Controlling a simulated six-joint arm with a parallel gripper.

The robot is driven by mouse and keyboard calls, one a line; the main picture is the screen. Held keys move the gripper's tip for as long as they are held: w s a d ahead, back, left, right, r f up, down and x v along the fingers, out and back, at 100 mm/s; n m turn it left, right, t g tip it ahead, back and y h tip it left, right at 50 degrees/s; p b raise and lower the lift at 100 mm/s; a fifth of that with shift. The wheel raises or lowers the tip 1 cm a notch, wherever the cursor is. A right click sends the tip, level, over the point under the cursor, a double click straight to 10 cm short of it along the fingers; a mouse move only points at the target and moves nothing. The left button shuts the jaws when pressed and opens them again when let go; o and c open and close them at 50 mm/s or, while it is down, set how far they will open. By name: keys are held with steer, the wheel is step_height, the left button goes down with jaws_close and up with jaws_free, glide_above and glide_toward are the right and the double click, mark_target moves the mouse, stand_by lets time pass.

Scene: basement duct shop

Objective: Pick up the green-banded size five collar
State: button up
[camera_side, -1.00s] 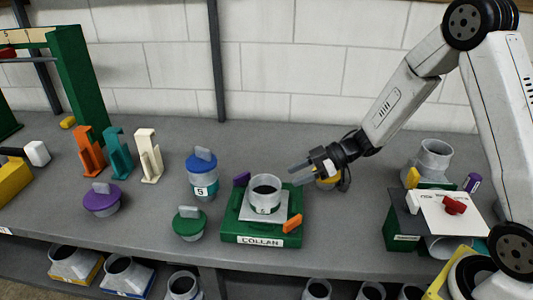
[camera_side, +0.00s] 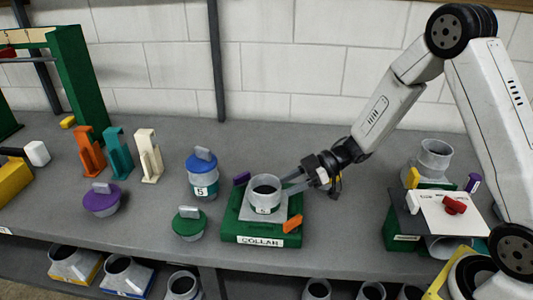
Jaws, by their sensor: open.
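A grey open-topped collar (camera_side: 264,190) with a dark green band and a "5" label stands upright on a light plate on the green block (camera_side: 252,230) lettered "COLLAN". My gripper (camera_side: 285,184) is open, just right of the collar at about rim height. Its two fingers point left towards the collar's right side. Whether a fingertip touches the collar I cannot tell. Another grey cylinder (camera_side: 201,186), with a blue lid and a "5" label, stands to the left.
A purple tab (camera_side: 242,179) and an orange tab (camera_side: 292,224) stick up at the block's corners. A green-lidded piece (camera_side: 189,223) and a purple-lidded piece (camera_side: 102,200) are at left. Orange (camera_side: 89,153), teal (camera_side: 119,154) and cream (camera_side: 149,156) stands are behind. A white board (camera_side: 455,214) is at right.

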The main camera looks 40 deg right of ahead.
mark_target(274, 194)
steer(key=shift+x, duration=2.55)
steer(key=shift+d+f, duration=0.1)
steer(key=shift+d, duration=0.05)
steer(key=shift+c, duration=0.2)
jaws_close()
steer(key=shift+s+f, duration=0.1)
steer(key=shift+f, duration=0.05)
